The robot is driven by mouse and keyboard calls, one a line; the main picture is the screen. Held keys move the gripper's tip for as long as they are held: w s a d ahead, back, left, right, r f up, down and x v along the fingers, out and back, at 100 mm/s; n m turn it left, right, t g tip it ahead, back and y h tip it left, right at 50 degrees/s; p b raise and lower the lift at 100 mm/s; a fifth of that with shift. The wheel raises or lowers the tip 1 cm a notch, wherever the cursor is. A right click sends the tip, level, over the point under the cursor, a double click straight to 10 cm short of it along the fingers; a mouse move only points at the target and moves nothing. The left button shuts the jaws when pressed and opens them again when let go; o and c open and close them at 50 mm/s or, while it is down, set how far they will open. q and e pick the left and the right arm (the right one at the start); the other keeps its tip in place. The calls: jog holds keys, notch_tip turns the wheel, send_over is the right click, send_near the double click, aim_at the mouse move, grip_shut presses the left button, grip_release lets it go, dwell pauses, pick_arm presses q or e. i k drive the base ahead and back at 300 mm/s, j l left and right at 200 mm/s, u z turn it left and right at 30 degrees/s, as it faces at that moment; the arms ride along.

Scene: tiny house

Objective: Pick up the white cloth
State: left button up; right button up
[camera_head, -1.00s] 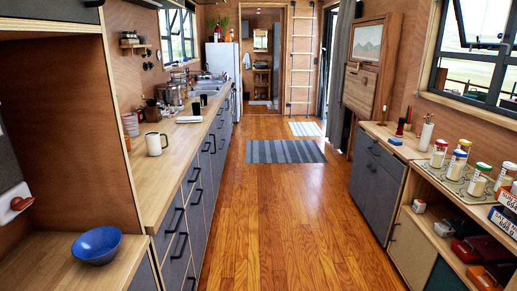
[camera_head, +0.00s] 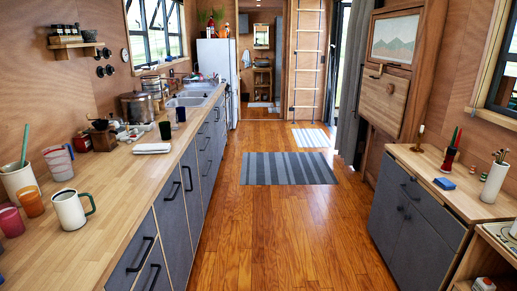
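The white cloth (camera_head: 152,148) lies flat and folded on the wooden counter (camera_head: 95,249) at the left, close to the counter's front edge. A dark cup (camera_head: 165,130) stands just behind it. Neither of my grippers shows in the head view, so I cannot see whether they are open or shut.
A white mug with a green handle (camera_head: 69,210), an orange cup (camera_head: 32,202) and a utensil pot (camera_head: 20,180) stand on the near counter. A low grey cabinet (camera_head: 411,215) is on the right. The wooden floor (camera_head: 263,235) between is clear, with a striped rug (camera_head: 288,168) ahead.

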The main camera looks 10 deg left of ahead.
aim_at(160, 148)
jog(key=i, duration=1)
jog(key=i+l+u, duration=0.15)
jog(key=i, duration=0.9)
